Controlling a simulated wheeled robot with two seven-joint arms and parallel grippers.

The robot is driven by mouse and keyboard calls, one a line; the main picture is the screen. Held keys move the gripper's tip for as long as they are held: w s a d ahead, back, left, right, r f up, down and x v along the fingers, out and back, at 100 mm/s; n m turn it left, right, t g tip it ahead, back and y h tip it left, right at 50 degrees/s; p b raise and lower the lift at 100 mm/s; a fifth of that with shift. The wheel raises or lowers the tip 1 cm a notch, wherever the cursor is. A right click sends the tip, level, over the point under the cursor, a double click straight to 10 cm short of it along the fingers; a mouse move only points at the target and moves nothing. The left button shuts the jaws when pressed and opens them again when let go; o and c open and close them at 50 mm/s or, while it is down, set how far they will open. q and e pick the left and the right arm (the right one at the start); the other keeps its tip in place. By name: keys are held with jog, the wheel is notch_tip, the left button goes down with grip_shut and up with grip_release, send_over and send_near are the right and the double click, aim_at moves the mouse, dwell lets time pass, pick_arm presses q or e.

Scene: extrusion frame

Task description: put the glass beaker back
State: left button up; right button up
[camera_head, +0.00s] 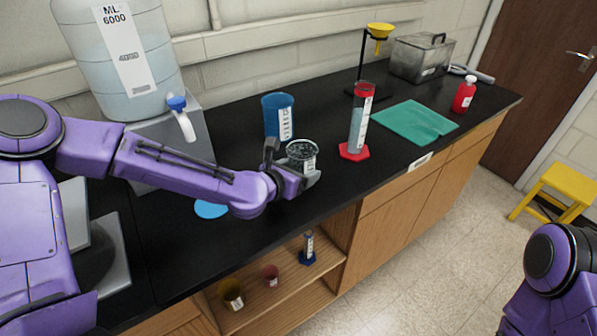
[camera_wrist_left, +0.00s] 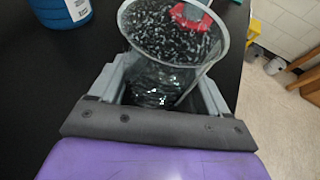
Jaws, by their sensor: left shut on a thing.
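The glass beaker (camera_head: 302,152) is clear with a white label, and it stands upright in the grip of my left gripper (camera_head: 292,172). In the left wrist view the beaker (camera_wrist_left: 168,50) sits between the two grey fingers (camera_wrist_left: 160,88), which press on its sides. The beaker is over the black bench top near the front edge; I cannot tell whether its base touches the bench. A blue disc (camera_head: 210,209) lies on the bench, left of the beaker and partly behind my left arm. My right gripper is not in view; only part of my right arm shows at the lower right.
A blue beaker (camera_head: 278,117) stands behind the glass one, and a cylinder on a red base (camera_head: 354,152) to its right. A large ML 6000 bottle (camera_head: 120,60) is at left. Open shelf (camera_head: 285,290) below.

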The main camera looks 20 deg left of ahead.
pick_arm(q)
jog(key=shift+w+f, duration=0.15)
jog(key=shift+f, duration=0.25)
